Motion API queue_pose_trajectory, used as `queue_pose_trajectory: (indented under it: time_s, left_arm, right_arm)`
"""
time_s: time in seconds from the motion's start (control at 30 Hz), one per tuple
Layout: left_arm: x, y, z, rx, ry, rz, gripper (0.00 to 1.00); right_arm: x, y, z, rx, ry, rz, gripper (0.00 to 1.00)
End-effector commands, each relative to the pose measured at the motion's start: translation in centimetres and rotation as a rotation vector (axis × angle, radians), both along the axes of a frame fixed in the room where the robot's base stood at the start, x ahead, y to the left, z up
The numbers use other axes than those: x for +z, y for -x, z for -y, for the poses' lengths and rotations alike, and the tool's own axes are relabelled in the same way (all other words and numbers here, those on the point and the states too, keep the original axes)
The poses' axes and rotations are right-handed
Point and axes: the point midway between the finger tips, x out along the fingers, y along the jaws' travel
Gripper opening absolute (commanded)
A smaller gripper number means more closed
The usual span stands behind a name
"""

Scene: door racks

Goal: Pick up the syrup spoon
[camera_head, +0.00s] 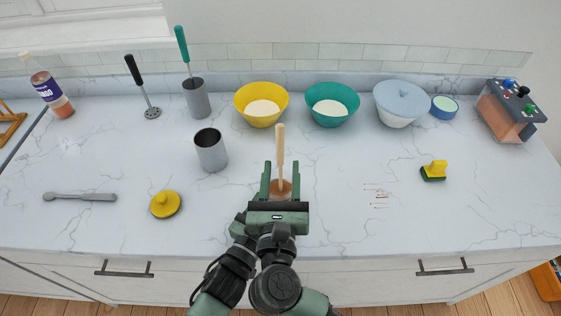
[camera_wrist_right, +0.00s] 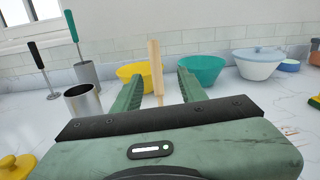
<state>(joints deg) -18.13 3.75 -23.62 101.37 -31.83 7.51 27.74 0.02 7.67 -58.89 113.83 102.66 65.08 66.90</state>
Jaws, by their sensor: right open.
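A light wooden spoon (camera_head: 281,148), which I take to be the syrup spoon, stands upright near the front of the counter. Its long handle points up and its brownish lower end (camera_head: 281,187) is low between my fingers. My right gripper (camera_head: 280,170) is open, with one green finger on each side of the spoon and visible gaps. The right wrist view also shows the handle (camera_wrist_right: 155,68) rising between the open fingers. The spoon's lower end is hidden there behind the gripper body. My left gripper is not in view.
Left are a metal cup (camera_head: 211,150), yellow lid (camera_head: 165,204) and grey utensil (camera_head: 80,197). Behind stand a yellow bowl (camera_head: 246,96), teal bowl (camera_head: 346,95) and lidded pale-blue bowl (camera_head: 403,100). A yellow-green sponge (camera_head: 433,170) lies right. The counter around my gripper is mostly clear.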

Motion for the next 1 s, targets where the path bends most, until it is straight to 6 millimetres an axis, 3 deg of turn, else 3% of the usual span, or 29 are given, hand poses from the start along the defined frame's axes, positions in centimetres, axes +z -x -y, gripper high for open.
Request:
queue_pose_trajectory:
  time_s: [0.3,0.47,0.8,1.0]
  left_arm:
    - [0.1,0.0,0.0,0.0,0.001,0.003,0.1]
    - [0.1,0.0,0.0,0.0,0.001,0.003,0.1]
    - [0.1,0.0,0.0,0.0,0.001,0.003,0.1]
    - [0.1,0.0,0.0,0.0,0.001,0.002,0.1]
  right_arm:
    - [0.1,-5.2,0.3,-0.003,0.002,0.005,0.42]
    - [0.1,-6.2,0.3,-0.003,0.001,0.004,0.42]
    - [0.0,-10.6,0.0,-0.004,0.003,0.005,0.42]
    - [-0.1,-11.1,0.0,-0.003,0.001,0.002,0.42]
